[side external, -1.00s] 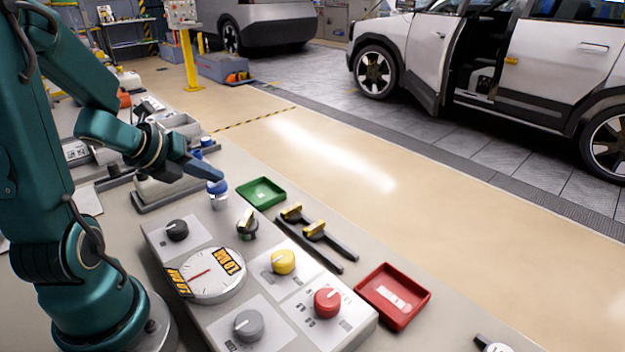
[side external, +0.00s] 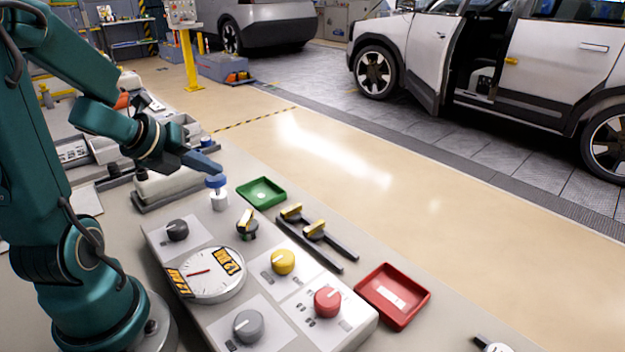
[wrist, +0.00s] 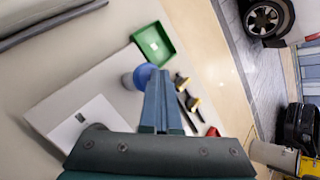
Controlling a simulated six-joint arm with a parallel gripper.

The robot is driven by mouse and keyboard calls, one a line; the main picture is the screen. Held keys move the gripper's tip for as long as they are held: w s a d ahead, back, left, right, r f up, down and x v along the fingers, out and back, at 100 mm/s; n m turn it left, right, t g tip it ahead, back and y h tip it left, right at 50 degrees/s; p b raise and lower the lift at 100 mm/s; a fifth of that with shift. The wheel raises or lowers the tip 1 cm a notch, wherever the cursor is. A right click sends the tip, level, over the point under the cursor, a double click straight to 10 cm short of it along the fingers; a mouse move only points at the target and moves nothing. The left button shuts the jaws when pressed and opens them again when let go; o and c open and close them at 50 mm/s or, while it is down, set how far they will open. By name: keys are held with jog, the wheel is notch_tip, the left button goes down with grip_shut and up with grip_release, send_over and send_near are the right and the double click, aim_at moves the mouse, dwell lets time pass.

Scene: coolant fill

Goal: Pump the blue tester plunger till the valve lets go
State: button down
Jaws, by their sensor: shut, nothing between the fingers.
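The blue tester plunger (side external: 216,181) stands upright on a white cylindrical body (side external: 219,201) behind the control panel. My gripper (side external: 209,166) is shut and empty, with its tips just above the blue cap; I cannot tell whether they touch. In the wrist view, my gripper (wrist: 159,74) partly covers the blue plunger (wrist: 145,75). A white dial gauge (side external: 213,280) with a red needle and yellow display tags sits at the panel's left. The needle points left and slightly down. The valve cannot be made out for certain.
A green tray (side external: 261,192) lies right of the plunger. Black bars with yellow handles (side external: 315,229) and a red tray (side external: 393,296) lie farther right. The panel holds a black knob (side external: 177,230), yellow knob (side external: 283,262), red knob (side external: 327,301) and grey knob (side external: 248,325).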

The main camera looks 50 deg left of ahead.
aim_at(211, 180)
jog(key=shift+r, duration=0.7)
jog(key=shift+r, duration=0.1)
jog(key=shift+r, duration=2.4)
